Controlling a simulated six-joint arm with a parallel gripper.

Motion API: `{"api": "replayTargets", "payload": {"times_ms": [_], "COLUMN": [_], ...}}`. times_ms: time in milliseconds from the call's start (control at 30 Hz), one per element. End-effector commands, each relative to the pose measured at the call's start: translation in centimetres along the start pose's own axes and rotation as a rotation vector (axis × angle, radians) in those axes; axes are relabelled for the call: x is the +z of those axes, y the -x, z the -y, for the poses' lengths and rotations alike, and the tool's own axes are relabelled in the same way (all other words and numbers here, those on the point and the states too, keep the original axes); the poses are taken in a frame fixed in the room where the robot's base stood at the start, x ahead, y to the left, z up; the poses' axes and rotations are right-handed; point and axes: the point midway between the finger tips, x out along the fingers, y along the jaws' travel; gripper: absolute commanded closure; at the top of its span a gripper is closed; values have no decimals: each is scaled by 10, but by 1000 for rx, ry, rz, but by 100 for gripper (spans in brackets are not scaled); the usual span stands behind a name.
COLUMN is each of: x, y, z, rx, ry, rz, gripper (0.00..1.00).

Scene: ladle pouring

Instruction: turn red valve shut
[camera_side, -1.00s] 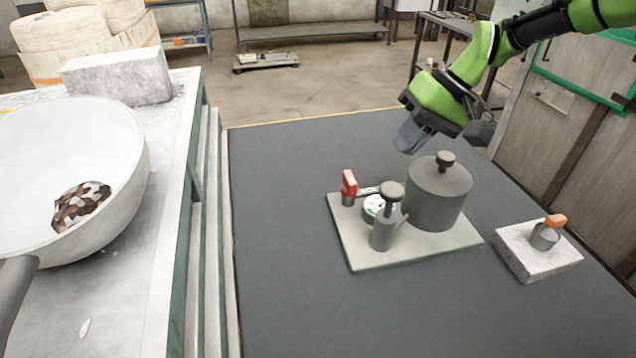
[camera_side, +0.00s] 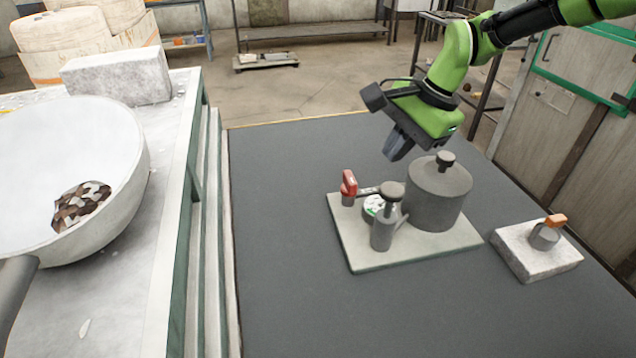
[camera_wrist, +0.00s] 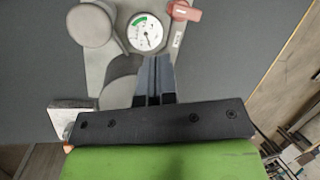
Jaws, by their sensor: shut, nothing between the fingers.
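The red valve handle (camera_side: 349,183) stands at the back left corner of a pale base plate (camera_side: 372,257) in the side view. It also shows at the top of the wrist view (camera_wrist: 184,11), beside the round gauge (camera_wrist: 146,33). My gripper (camera_side: 392,154) is shut and empty, in the air above and to the right of the red handle, behind the grey cylinder tank. In the wrist view the closed fingers (camera_wrist: 155,66) point toward the gauge and are apart from the handle. A white dial with a green mark shows on the gauge.
A grey tank (camera_side: 438,195) with a knob and a smaller capped cylinder (camera_side: 385,230) stand on the plate. A block (camera_side: 533,262) with an orange handle (camera_side: 556,221) lies to the right. A white ladle bowl (camera_side: 110,215) is on the left bench. The dark table front is clear.

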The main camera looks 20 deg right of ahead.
Motion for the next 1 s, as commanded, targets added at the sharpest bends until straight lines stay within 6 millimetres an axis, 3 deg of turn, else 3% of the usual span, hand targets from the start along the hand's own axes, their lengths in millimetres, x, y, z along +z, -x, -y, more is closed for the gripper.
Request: {"api": "replayTargets", "payload": {"times_ms": [1000], "x": [32], "y": [-1], "z": [8], "rx": [-153], "ry": [-1116], "rz": [-93], "gripper": [100]}}
